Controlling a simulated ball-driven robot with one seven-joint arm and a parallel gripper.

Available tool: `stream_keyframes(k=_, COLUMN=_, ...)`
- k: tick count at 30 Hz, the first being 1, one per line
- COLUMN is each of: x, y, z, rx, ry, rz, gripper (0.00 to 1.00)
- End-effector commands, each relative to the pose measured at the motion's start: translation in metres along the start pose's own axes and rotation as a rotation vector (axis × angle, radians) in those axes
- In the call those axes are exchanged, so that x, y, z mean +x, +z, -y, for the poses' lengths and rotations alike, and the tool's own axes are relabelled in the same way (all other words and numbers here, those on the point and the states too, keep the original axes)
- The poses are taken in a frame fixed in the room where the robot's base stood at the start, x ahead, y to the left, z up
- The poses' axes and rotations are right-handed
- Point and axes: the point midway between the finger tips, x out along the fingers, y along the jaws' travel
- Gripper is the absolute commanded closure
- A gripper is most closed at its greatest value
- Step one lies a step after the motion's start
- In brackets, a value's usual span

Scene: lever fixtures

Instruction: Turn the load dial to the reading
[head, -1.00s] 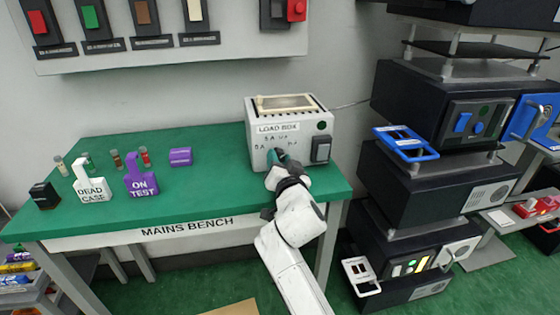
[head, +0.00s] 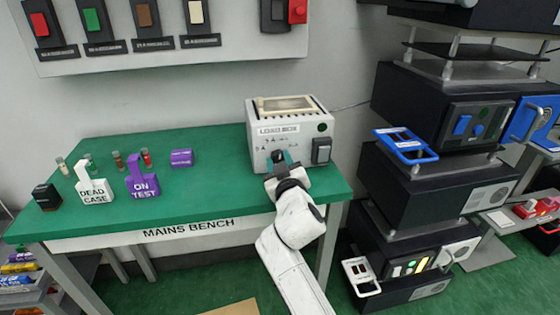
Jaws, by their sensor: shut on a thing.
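The load box (head: 259,160) is a pale grey case with a slotted top, at the right end of the green bench. Its front has a "LOAD BOX" label, a dark green round lamp (head: 322,127) and a dark rocker switch (head: 321,150). My gripper (head: 282,160) is at the lower middle of this front, shut on the load dial. The dial is mostly hidden behind the gripper's fingers. Small scale markings show above and left of the gripper, too small to read, so I cannot tell the dial's reading.
Stacked black equipment (head: 410,185) with a blue handle (head: 404,146) rises close on the right.

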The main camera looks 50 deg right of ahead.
Motion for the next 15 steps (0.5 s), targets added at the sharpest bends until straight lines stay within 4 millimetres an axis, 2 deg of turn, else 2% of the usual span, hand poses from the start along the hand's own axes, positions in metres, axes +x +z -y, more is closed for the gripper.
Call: stream_keyframes(k=15, x=0.0000, y=-0.0011, z=0.0013, rx=-0.492, ry=-0.002, rz=0.000, gripper=0.94)
